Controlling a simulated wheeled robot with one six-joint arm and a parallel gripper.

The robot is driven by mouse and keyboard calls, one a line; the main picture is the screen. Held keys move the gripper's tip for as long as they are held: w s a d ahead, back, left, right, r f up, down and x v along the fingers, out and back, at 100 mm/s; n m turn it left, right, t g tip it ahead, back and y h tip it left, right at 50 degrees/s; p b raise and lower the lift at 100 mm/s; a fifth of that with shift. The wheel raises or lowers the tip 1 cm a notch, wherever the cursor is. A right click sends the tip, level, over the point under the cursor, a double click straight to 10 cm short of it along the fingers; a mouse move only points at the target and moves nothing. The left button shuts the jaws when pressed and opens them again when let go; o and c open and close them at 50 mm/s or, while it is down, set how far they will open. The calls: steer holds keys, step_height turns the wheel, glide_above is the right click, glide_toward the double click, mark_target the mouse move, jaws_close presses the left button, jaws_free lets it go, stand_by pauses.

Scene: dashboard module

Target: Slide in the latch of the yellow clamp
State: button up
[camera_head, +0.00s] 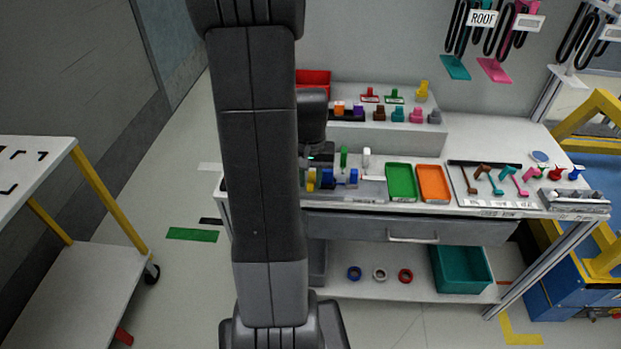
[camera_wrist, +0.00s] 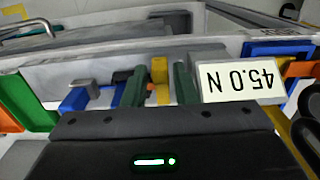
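The yellow clamp (camera_head: 311,180) stands at the left end of the workbench top, in a row with other coloured clamps, partly hidden by my arm. In the wrist view a yellow upright part (camera_wrist: 160,72) shows just beyond my gripper (camera_wrist: 158,84). It lies between two dark green bars that look like my fingers. They stand apart, with the yellow part between them and narrow gaps at its sides. I cannot tell whether either finger touches it. The latch is not distinct in either view. In the head view my gripper is mostly hidden behind my arm.
A blue clamp (camera_wrist: 80,97) stands close beside, with a green clamp (camera_head: 343,157) near it. A green tray (camera_head: 401,182) and an orange tray (camera_head: 433,184) lie to the right. A raised shelf (camera_head: 390,139) with small coloured parts stands behind. A sign (camera_wrist: 238,80) reads 45.0 N upside down.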

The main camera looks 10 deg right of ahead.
steer(key=shift+f, duration=0.15)
jaws_close()
